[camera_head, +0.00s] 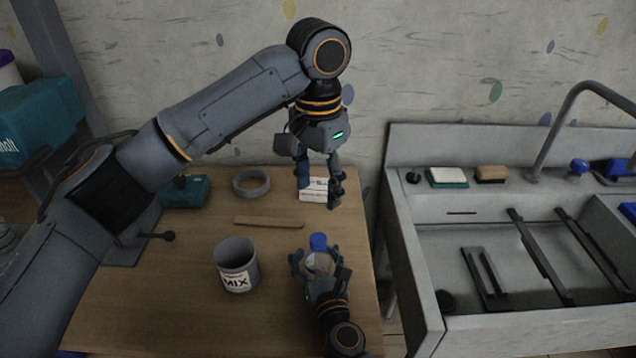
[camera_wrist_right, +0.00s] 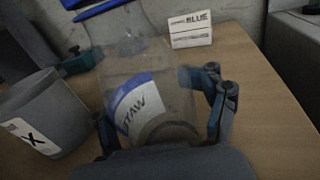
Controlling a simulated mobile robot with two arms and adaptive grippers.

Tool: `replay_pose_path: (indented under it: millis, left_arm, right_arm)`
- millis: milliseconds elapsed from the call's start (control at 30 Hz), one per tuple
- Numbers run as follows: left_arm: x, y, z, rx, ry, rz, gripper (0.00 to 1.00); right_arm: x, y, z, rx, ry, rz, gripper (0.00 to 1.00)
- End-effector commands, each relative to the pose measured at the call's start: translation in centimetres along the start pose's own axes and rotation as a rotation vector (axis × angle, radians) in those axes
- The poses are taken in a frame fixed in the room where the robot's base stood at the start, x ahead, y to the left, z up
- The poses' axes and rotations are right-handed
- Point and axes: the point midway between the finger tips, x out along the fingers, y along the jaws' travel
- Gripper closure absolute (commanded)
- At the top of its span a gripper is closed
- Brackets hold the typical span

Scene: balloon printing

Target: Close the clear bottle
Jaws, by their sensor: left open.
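The clear bottle (camera_head: 322,262) stands near the table's right edge, with a blue cap (camera_head: 318,242) showing at its top in the head view. In the right wrist view the bottle (camera_wrist_right: 130,70) fills the middle, with a blue and white WATER label; its top is cut off. My right gripper (camera_head: 316,264) has its fingers on both sides of the bottle and appears shut on it; the fingers also show in the wrist view (camera_wrist_right: 163,115). My left gripper (camera_head: 320,190) is open, pointing down above and behind the bottle, apart from the cap.
A grey MIX cup (camera_head: 238,278) stands left of the bottle. A wooden stick (camera_head: 268,223), a grey ring (camera_head: 251,181) and a teal tool (camera_head: 186,192) lie farther back. A sink (camera_head: 470,235) is right of the table.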

Motion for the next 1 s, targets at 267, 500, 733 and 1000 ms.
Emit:
replay_pose_path:
  millis: [267,500,733,1000]
  left_arm:
    - [0.0,0.0,0.0,0.0,0.0,0.0,0.44]
    - [0.0,0.0,0.0,0.0,0.0,0.0,0.44]
    - [0.0,0.0,0.0,0.0,0.0,0.0,0.44]
    - [0.0,0.0,0.0,0.0,0.0,0.0,0.44]
  right_arm:
    - [0.0,0.0,0.0,0.0,0.0,0.0,0.32]
    - [-2.3,0.0,-0.2,0.001,0.003,0.0,0.32]
    - [-7.2,0.0,-0.2,0.0,0.003,0.001,0.32]
    - [-11.3,0.0,-0.1,-0.001,0.001,0.0,0.32]
